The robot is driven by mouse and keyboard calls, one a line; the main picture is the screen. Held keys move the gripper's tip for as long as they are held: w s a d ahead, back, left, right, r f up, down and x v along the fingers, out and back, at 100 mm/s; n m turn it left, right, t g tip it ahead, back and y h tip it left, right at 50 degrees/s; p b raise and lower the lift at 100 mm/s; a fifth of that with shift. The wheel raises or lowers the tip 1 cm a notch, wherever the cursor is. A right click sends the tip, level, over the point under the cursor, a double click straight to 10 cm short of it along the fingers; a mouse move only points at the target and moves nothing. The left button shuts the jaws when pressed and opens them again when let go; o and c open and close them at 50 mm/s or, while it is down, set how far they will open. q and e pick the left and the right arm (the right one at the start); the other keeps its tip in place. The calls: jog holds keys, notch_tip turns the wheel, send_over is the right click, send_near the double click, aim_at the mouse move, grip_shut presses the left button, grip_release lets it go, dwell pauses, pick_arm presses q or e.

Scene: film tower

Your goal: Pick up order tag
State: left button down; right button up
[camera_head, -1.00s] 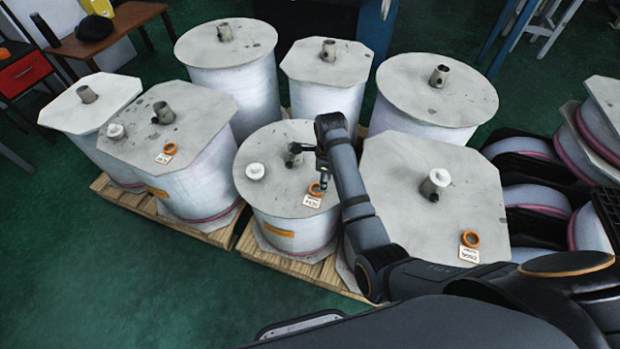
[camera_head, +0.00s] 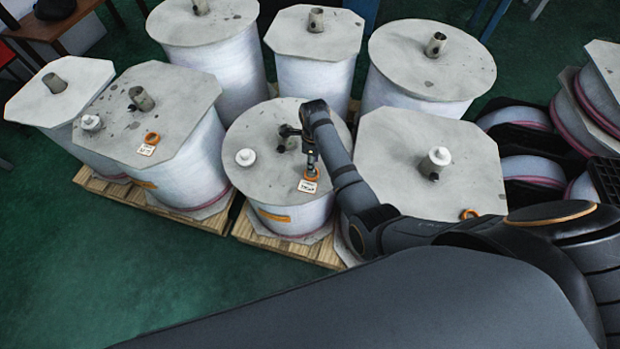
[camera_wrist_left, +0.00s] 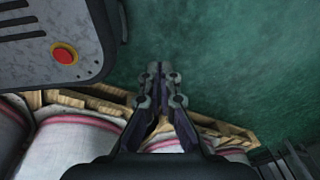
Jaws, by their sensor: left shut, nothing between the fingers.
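An order tag (camera_head: 307,187), a small white label with an orange ring, lies on top of the front middle drum (camera_head: 262,185). My right gripper (camera_head: 311,166) points down right at the tag's orange ring; contact and finger opening are too small to make out. Another tag (camera_head: 147,147) lies on the front left drum (camera_head: 165,85). A third orange ring (camera_head: 469,214) shows on the front right drum (camera_head: 400,140), its label hidden behind my arm. My left gripper (camera_wrist_left: 160,72) is shut and empty in the left wrist view, above the green floor.
Posts stand up from the drum tops, one (camera_head: 290,140) close beside my right gripper. White knobs (camera_head: 246,157) also stick up. More drums stand behind. Wooden pallets (camera_head: 285,248) carry the drums. Dark racks with reels (camera_head: 525,170) stand at the right. Green floor (camera_head: 90,270) is free at lower left.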

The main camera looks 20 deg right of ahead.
jog(key=shift+f, duration=0.9)
jog(key=shift+w+f, duration=0.1)
jog(key=shift+f, duration=0.3)
grip_shut()
pick_arm(q)
jog(key=shift+s+f, duration=0.25)
jog(key=shift+s, duration=0.7)
